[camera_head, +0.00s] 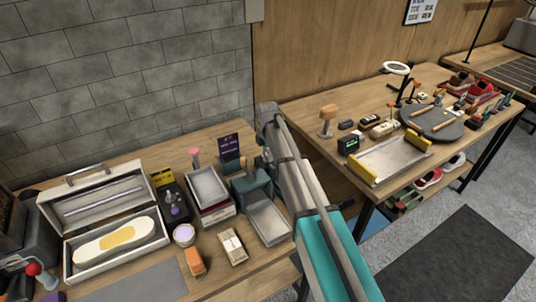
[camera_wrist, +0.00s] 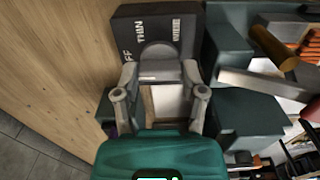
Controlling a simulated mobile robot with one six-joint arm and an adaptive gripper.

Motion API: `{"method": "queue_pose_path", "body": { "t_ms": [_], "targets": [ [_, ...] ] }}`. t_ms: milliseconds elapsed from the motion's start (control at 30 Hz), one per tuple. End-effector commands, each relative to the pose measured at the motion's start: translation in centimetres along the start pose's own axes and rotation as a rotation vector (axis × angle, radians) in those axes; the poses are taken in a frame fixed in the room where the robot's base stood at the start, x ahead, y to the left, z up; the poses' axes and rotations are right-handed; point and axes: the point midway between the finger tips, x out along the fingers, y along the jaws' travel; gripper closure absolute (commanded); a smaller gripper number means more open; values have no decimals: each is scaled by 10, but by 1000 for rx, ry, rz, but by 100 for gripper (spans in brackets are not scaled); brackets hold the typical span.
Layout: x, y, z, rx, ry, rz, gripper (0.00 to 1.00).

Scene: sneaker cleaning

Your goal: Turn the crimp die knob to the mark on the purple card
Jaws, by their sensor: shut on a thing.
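In the wrist view, a dark panel (camera_wrist: 185,22) carries white markings; "OFF" and "THIN" can be read, a third is too small to read. A round grey knob (camera_wrist: 160,52) sits at the panel's lower middle. My gripper (camera_wrist: 160,73) is shut on the knob, one finger on each side. The knob's pointer is not clear. In the head view, the purple card (camera_head: 229,143) stands at the back of the left bench; its writing is too small to read. The teal crimp machine (camera_head: 252,190) is beside my arm, which hides the gripper and knob there.
A metal tray (camera_head: 268,222) lies in front of the machine. A lined box (camera_head: 202,188), an orange block (camera_head: 194,262) and an open case with a shoe sole (camera_head: 115,240) stand to the left. Another bench (camera_head: 300,112) is at right. A wooden handle (camera_wrist: 272,48) shows near the gripper's right.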

Motion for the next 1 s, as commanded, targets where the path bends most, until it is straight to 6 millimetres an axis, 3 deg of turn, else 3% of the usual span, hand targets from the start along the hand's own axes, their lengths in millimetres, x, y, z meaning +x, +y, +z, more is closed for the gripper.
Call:
{"method": "queue_pose_path", "body": {
  "t_ms": [100, 533, 1000],
  "targets": [
    [0, 0, 0, 0, 0, 1, 93],
    [0, 1, 0, 73, 0, 1, 94],
    [0, 1, 0, 422, 1, 2, 94]
  ]
}}
